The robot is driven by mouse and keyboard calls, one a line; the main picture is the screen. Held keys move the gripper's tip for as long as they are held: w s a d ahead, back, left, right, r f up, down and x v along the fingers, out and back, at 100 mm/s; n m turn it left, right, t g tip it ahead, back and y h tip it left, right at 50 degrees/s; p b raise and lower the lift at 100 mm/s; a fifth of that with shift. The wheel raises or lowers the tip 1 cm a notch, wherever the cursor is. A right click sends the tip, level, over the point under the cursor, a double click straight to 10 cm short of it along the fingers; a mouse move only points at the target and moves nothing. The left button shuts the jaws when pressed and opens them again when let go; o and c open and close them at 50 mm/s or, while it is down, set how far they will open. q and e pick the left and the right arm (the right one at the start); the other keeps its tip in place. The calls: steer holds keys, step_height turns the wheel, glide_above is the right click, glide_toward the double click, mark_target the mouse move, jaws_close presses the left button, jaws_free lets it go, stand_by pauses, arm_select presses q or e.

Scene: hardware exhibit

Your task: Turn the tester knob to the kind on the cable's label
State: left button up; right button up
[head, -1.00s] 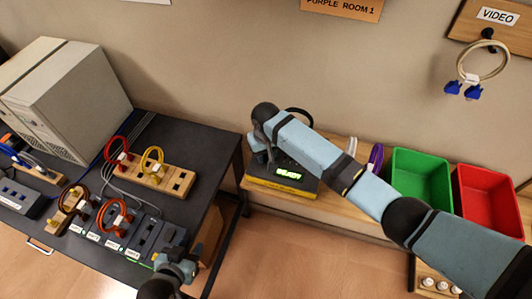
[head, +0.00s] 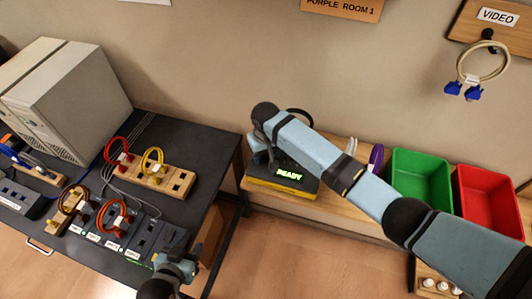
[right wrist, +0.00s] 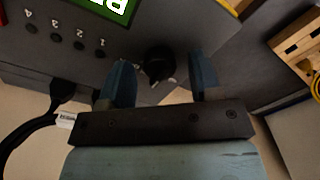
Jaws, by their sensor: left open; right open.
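The tester (head: 300,190) is a dark box on a yellow base on the wooden shelf; its green screen reads "READY" in the head view. In the right wrist view the dark round knob (right wrist: 158,64) sits on the tester's face, between the two blue fingers of my right gripper (right wrist: 160,78). The gripper is open, with gaps visible beside the knob. A black cable (right wrist: 32,128) with a white label (right wrist: 67,121) is plugged into the tester at left; the label's text is too small to read. My left gripper (head: 182,270) is open and empty near the dark table's front edge.
The dark table (head: 205,150) holds wooden blocks with red, yellow, orange and brown cables, and a beige computer (head: 75,95). Green (head: 420,178) and red (head: 490,200) bins stand right of the tester. A video cable (head: 483,65) hangs on the wall.

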step_height(320, 180, up, 14)
steer(key=b, duration=0.2)
steer(key=shift+f, duration=0.15)
steer(key=s+d+f+t+y, duration=0.1)
steer(key=s+d+f, duration=0.2)
steer(key=s, duration=0.3)
steer(key=s+d+f+m+y, duration=0.1)
steer(key=s+d+f, duration=0.2)
steer(key=s+d, duration=0.15)
steer(key=s+d+f+t+y, duration=0.1)
steer(key=s+d+f, duration=0.2)
steer(key=s, duration=0.3)
steer(key=s+d+r+m+t+h, duration=0.1)
steer(key=s+d+r+t+h, duration=0.15)
steer(key=s+d, duration=1.4)
steer(key=w+a+f+t+y, duration=0.1)
steer(key=w+a+f+t, duration=0.1)
steer(key=f, duration=0.4)
steer(key=w+a+f+t+y, duration=0.1)
steer(key=w+a+f+t, duration=0.2)
steer(key=f, duration=0.4)
steer(key=shift+w+a+f+n+t, duration=0.2)
steer(key=shift+w+a+n+t, duration=0.1)
steer(key=shift+a+t, duration=0.5)
